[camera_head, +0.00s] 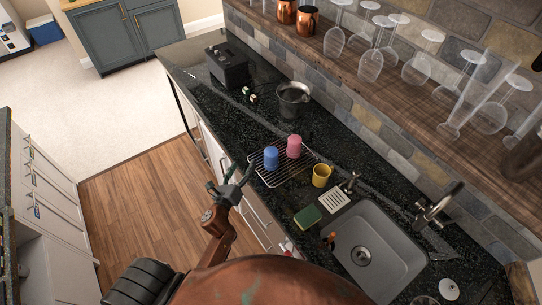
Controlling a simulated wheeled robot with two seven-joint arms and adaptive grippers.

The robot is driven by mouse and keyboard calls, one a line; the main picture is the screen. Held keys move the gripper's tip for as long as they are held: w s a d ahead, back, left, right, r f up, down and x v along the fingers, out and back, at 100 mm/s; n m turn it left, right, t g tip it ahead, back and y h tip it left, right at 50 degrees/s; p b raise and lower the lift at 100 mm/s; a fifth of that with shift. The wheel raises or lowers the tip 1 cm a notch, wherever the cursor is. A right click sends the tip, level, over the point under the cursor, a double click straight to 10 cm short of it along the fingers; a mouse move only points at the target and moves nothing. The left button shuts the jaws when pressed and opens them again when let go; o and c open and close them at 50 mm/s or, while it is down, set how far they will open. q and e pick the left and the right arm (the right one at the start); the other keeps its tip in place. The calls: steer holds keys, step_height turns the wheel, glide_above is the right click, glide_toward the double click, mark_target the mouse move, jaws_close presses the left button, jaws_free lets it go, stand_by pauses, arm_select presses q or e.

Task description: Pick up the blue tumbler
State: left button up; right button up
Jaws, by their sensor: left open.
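The blue tumbler (271,158) stands on a wire rack (268,180) on the black counter. A pink tumbler (294,147) stands just right of it on the rack. A yellow mug (321,175) is at the rack's right side. My left gripper (240,170) is open and empty at the counter's front edge, left of and a little below the blue tumbler, apart from it. My right gripper is not in view.
A sink (377,252) with a tap (440,204) lies to the right, with a green sponge (307,216) beside it. A metal pot (293,100) and a black box (228,66) stand farther back. Glasses and copper mugs line the wooden shelf (400,82) above.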

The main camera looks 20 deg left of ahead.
mark_target(267, 161)
arm_select(q)
steer(key=w+d+m+h, duration=0.1)
steer(key=d+m, duration=0.1)
steer(key=m, duration=0.1)
steer(key=w+d+m+h, duration=0.1)
steer(key=d+m+h, duration=0.1)
steer(key=m, duration=0.1)
steer(key=d+m+t+h, duration=0.1)
steer(key=d+m, duration=0.1)
steer(key=shift+w+d+m+h, duration=0.2)
steer(key=shift+w+m+h, duration=0.1)
steer(key=shift+w+m, duration=0.1)
steer(key=shift+w+d, duration=0.15)
steer(key=shift+w, duration=0.2)
steer(key=w, duration=0.2)
steer(key=w+d+p, duration=0.1)
steer(key=w, duration=0.1)
steer(key=w+p, duration=0.1)
steer(key=w, duration=0.1)
steer(key=shift+d+f, duration=0.2)
steer(key=shift+f, duration=0.1)
steer(key=shift+w+f, duration=0.15)
steer(key=shift+w, duration=0.2)
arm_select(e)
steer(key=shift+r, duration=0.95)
arm_select(q)
steer(key=shift+s, duration=0.1)
steer(key=c, duration=1.5)
steer(key=shift+c, duration=0.2)
